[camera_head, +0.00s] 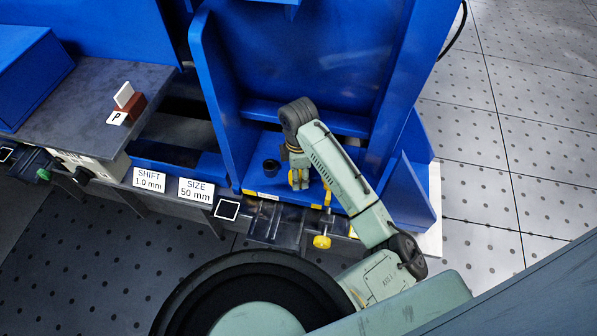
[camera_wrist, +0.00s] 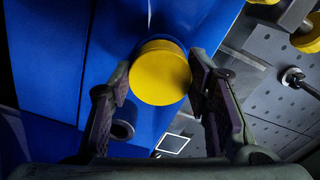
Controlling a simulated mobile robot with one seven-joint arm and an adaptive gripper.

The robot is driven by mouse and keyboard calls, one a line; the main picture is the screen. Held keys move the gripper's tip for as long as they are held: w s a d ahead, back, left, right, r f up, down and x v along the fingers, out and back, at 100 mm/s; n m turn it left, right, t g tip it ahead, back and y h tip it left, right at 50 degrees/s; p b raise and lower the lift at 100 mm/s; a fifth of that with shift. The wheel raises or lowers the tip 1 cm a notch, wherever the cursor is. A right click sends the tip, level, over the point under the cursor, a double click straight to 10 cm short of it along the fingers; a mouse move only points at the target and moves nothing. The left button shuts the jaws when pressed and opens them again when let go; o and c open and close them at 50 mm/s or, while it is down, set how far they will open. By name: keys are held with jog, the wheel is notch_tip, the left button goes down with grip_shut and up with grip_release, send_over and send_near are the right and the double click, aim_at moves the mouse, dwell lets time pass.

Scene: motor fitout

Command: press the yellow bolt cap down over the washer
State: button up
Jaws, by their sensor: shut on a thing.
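The yellow bolt cap (camera_wrist: 160,74) is a round yellow disc between the two fingers of my gripper (camera_wrist: 163,100) in the wrist view. My gripper is shut on it, with a dark finger at each side. In the head view my gripper (camera_head: 299,181) points down over the blue floor of the bay, close to its front edge, and mostly covers the cap. I cannot make out the washer in either view; whether the cap touches anything beneath it cannot be told.
A dark round cup-like part (camera_head: 271,167) stands on the blue floor left of my gripper. A yellow knob (camera_head: 322,242) hangs below the front edge. Blue walls (camera_head: 225,110) enclose the bay at the sides and back. A grey bench (camera_head: 85,100) with a small block is at left.

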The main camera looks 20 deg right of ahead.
jog(key=shift+f+b, duration=0.35)
jog(key=shift+f, duration=0.25)
jog(key=o, duration=1)
jog(key=shift+o, duration=0.2)
jog(key=shift+r, duration=0.1)
notch_tip(320, 180, up, 12)
